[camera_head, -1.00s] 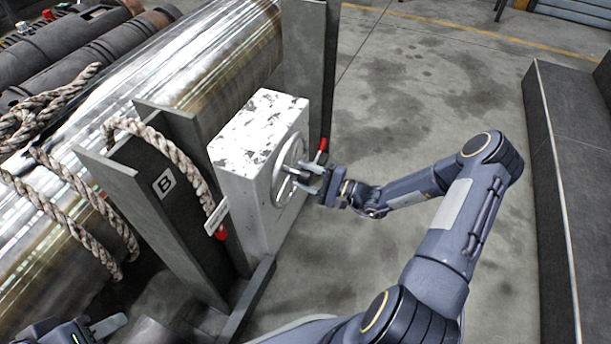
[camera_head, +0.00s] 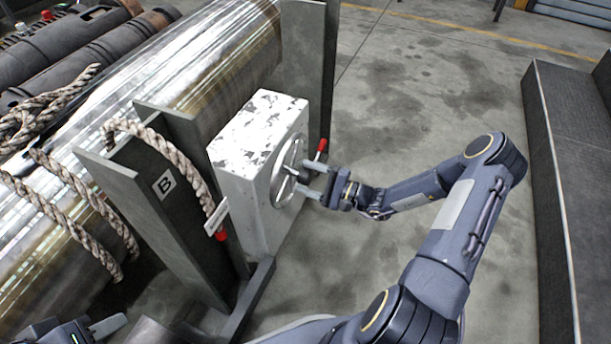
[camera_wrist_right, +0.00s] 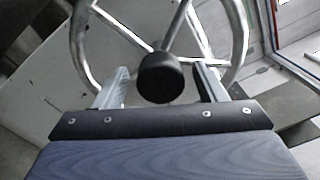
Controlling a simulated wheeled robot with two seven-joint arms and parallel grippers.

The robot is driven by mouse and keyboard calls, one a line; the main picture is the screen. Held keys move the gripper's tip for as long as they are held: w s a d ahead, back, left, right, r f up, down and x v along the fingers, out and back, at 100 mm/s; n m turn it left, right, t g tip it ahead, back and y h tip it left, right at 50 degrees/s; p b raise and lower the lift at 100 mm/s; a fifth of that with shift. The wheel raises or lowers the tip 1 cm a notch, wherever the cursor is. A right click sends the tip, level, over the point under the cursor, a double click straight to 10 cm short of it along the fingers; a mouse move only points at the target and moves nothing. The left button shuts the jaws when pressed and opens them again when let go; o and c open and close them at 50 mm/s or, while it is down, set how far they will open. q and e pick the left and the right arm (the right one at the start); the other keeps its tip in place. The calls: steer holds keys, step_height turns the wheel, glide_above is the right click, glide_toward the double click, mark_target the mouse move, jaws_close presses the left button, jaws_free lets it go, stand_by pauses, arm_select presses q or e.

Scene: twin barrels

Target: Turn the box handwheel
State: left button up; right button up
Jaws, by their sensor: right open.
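The box (camera_head: 258,145) is white with chipped paint and stands beside the large metal barrel. Its handwheel (camera_head: 287,172) is a round silver wheel on the box's right face. In the right wrist view the handwheel (camera_wrist_right: 240,40) shows its rim, spokes and a dark round hub or knob (camera_wrist_right: 160,77). My right gripper (camera_head: 311,178) faces the wheel with its fingers apart. In the right wrist view the gripper (camera_wrist_right: 161,88) has the dark knob between its fingers, with gaps on both sides. My left gripper (camera_head: 100,330) is partly in view at the lower left; its jaws are mostly cut off.
A red-tipped lever (camera_head: 321,149) stands just behind the wheel. A steel post marked B (camera_head: 165,185) and thick rope (camera_head: 180,160) are left of the box. A dark block (camera_head: 565,200) stands at the right. The concrete floor between is clear.

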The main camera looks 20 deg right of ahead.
steer(key=p+v, duration=0.1)
steer(key=v, duration=0.5)
steer(key=shift+s+d, duration=0.2)
